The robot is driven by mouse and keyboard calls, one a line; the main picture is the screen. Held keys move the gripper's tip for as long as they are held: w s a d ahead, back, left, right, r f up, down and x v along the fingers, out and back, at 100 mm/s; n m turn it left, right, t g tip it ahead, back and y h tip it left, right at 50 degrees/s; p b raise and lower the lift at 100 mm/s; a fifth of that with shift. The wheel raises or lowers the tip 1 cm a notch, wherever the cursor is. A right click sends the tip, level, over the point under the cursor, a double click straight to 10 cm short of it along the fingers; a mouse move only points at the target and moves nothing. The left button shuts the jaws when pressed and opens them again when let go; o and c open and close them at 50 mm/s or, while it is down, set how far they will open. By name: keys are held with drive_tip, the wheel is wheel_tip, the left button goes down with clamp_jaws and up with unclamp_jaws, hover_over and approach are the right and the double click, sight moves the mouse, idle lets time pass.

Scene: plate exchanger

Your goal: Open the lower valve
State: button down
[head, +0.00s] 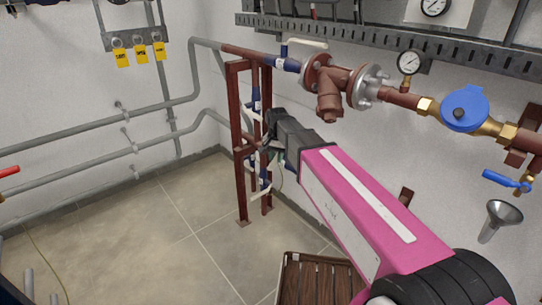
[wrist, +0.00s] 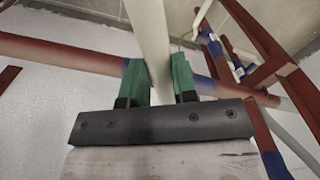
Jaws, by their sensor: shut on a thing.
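My gripper (wrist: 159,78) has green fingers, one on each side of a long pale lever (wrist: 148,25), and it is shut on that lever. The lever runs away from the jaws toward the top of the wrist view. A red-brown pipe with a blue section (wrist: 206,84) passes behind the fingers. In the head view my dark gripper (head: 268,150) is at the red stand, below the upper pipe. White and blue valve parts (head: 263,186) show just below it on the stand. The gripper hides part of the lower valve, and the grasp itself is hidden there.
The red stand (head: 240,150) rises beside my gripper. Above, the upper pipe carries a blue valve with a white lever (head: 305,43), a red strainer (head: 330,95) and a gauge (head: 410,62). A slatted wooden box (head: 312,278) stands on the floor.

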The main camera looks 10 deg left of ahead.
drive_tip(key=d+n, duration=0.7)
drive_tip(key=d, duration=0.1)
drive_tip(key=shift+w+n, duration=0.3)
drive_tip(key=shift+w, duration=0.15)
drive_tip(key=c, duration=0.9)
unclamp_jaws()
drive_tip(key=shift+a, duration=0.1)
